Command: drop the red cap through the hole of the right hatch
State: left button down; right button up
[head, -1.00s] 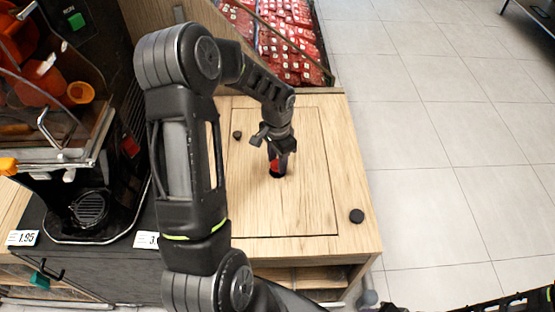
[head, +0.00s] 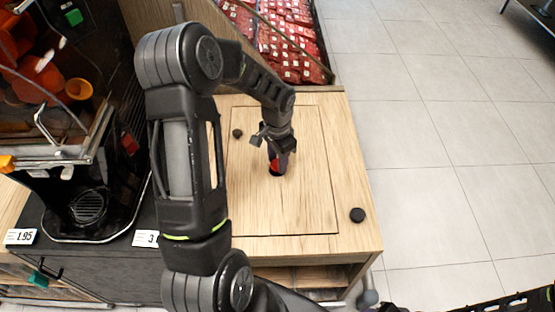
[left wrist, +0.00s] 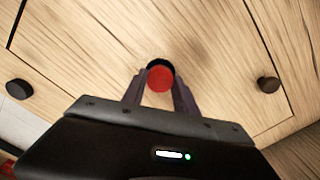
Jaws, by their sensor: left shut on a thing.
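The red cap (left wrist: 160,78) is between the fingertips of my left gripper (left wrist: 160,92) in the left wrist view. The gripper is shut on it. The dark round hole (left wrist: 160,63) of the right hatch shows as a rim just beyond the cap. In the head view the red cap (head: 274,166) and my left gripper (head: 278,165) are over the hole in the wooden hatch (head: 305,200), and the gripper hides part of both. I cannot tell exactly how high the cap is above the hole. My right gripper does not show clearly.
Black knobs sit on the wooden top, one at the back left (head: 238,132) and one at the front right (head: 357,215). The juicer (head: 90,207) stands to the left. A bin of red packages (head: 295,35) is behind. Tiled floor lies to the right.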

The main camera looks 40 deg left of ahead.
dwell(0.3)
pick_arm(q)
jog(key=c, duration=0.6)
grip_release()
jog(key=shift+o, duration=0.2)
jog(key=shift+r, duration=0.1)
jog(key=shift+r+p, duration=2.45)
jog(key=shift+r, duration=1)
